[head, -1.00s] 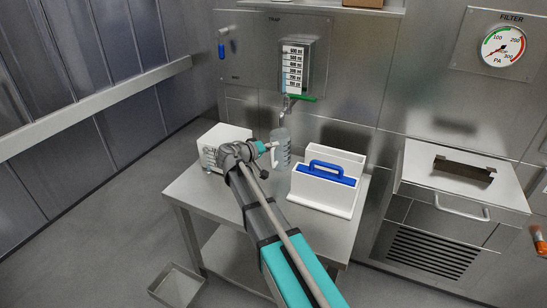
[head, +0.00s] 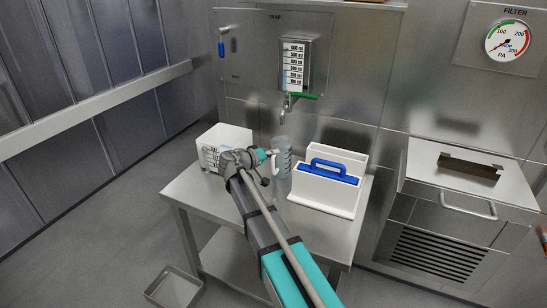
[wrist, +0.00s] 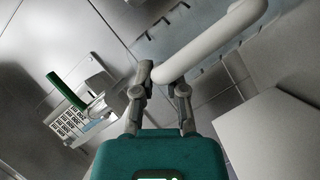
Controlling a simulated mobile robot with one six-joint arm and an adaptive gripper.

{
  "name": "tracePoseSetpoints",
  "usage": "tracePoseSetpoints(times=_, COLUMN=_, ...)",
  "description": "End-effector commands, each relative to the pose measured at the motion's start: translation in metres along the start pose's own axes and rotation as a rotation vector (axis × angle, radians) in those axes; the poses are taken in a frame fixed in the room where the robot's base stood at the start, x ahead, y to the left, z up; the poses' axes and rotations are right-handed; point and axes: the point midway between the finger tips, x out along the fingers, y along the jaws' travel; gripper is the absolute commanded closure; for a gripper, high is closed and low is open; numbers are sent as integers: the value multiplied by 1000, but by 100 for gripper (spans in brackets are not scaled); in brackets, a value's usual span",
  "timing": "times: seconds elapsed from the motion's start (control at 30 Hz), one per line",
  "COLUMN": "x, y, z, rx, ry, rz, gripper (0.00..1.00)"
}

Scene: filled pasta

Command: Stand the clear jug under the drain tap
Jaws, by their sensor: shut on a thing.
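The clear jug (head: 283,158) is upright over the back of the steel table, between a white bin and a white caddy. My gripper (head: 268,154) is shut on its white handle (wrist: 215,45) from the left; in the wrist view my gripper (wrist: 165,82) has its fingers at the handle's end. The jug's clear wall (wrist: 172,32) shows behind the handle. I cannot tell whether the jug's base touches the table.
The steel table (head: 232,222) has bare room at the front. The white bin (head: 236,135) is left of the jug, the white caddy (head: 318,193) with a blue handle close on its right. The graduated sight glass (head: 294,67) is above the tap. A floor tray (head: 174,288) lies front left.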

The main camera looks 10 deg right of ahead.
Motion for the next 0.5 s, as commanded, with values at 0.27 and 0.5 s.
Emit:
tracePoseSetpoints(times=0.27, x=0, y=0, z=0, rx=0, ry=0, rz=1, gripper=100)
tracePoseSetpoints(times=0.5, x=1, y=-1, z=1, rx=0, ry=-1, rz=0, gripper=61)
